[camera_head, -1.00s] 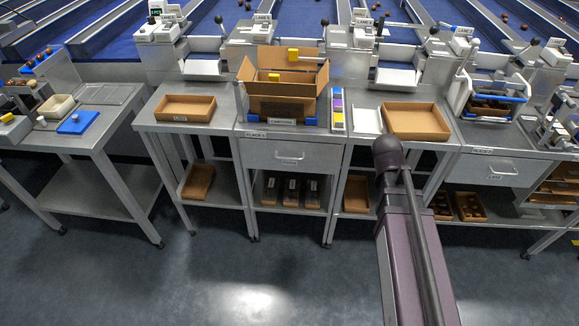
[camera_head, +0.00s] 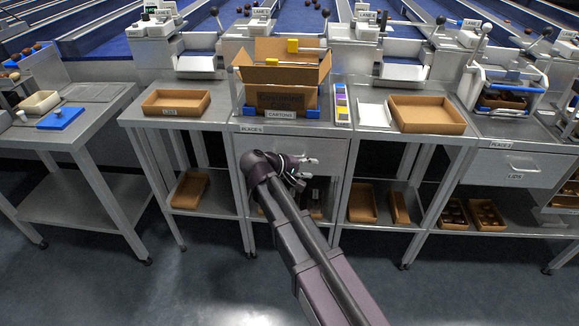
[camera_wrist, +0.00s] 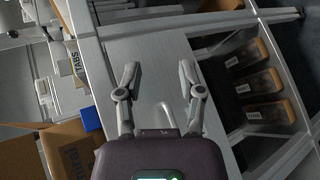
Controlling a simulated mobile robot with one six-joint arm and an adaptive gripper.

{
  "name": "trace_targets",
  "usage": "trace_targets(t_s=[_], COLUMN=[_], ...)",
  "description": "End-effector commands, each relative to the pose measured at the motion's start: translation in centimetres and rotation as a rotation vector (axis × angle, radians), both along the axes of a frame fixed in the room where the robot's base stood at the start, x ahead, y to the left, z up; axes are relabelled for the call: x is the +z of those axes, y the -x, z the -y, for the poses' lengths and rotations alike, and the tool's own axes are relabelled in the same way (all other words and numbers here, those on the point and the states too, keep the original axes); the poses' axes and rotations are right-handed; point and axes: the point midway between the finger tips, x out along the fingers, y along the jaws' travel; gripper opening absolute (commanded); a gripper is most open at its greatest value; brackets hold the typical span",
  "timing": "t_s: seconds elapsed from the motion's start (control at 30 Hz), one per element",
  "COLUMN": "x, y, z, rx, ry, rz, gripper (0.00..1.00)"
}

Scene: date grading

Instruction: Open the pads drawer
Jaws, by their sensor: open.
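A grey drawer front (camera_head: 330,150) sits under the middle bench top and looks shut. In head view my arm hides its handle and most of its lower part. My gripper (camera_head: 311,168) is just in front of it, open and empty. In the wrist view the drawer front (camera_wrist: 150,50) lies beyond my open fingers (camera_wrist: 158,75). A pale bar handle (camera_wrist: 164,116) shows low between the fingers, partly hidden by the gripper body. I cannot tell whether the fingers touch the drawer front. I cannot read a pads label on it.
An open carton (camera_head: 285,98) stands above the drawer. Brown trays (camera_head: 176,102) and (camera_head: 425,114) lie on neighbouring tops. Another drawer (camera_head: 520,168) is at the right. The floor in front is clear.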

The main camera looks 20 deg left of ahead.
Motion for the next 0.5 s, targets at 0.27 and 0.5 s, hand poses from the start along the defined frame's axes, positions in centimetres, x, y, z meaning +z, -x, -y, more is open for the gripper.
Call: trace_targets(t_s=[0.27, 0.5], x=[-1.3, -1.1], y=[2.4, 4.4], z=[-10.0, -14.7], rx=[0.152, 0.222], ry=[0.146, 0.212], rz=[0.136, 0.211], gripper=[0.50, 0.50])
